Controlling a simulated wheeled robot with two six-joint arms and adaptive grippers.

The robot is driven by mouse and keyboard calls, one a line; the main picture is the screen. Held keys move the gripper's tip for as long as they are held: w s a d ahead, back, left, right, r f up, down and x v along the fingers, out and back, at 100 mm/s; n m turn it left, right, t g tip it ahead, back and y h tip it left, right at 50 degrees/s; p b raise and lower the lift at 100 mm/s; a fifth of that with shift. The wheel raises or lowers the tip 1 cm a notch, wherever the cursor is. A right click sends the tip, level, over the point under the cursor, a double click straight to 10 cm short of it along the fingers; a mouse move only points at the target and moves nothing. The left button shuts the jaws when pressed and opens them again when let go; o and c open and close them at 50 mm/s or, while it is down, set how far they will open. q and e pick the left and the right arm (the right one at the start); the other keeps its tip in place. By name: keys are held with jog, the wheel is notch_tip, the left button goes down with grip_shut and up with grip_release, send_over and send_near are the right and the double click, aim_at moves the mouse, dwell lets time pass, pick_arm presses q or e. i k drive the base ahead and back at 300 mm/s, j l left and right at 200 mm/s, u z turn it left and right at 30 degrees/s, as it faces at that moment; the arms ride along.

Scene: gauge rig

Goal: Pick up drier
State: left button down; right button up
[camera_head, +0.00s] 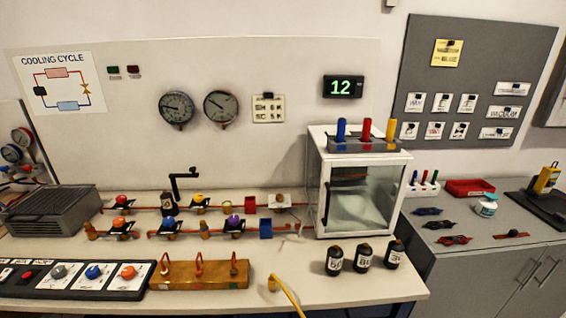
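No gripper of mine shows in the head view. Three short black cylinders with white labels stand upright in a row at the front of the bench, below the glass-sided box: the left one (334,261), the middle one (363,258) and the right one (394,255). Their labels are too small to read surely. Another dark labelled cylinder (168,204) stands at the copper pipework, below a black crank handle (183,178). I cannot tell for certain which of these is the drier. None is held.
The white glass-sided box (404,157) holds blue, red and yellow handles on top. A brass block (198,273) and knob panel (93,279) lie along the front. A yellow hose (289,297) rises at the front edge. The grey cabinet (470,270) stands right.

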aim_at(167, 200)
jog(key=k+j+u, duration=0.1)
jog(key=j, duration=0.45)
jog(key=k+j+u, duration=0.15)
jog(key=j, duration=0.35)
jog(key=j+u, duration=0.1)
jog(key=j, duration=0.45)
jog(key=k, duration=0.05)
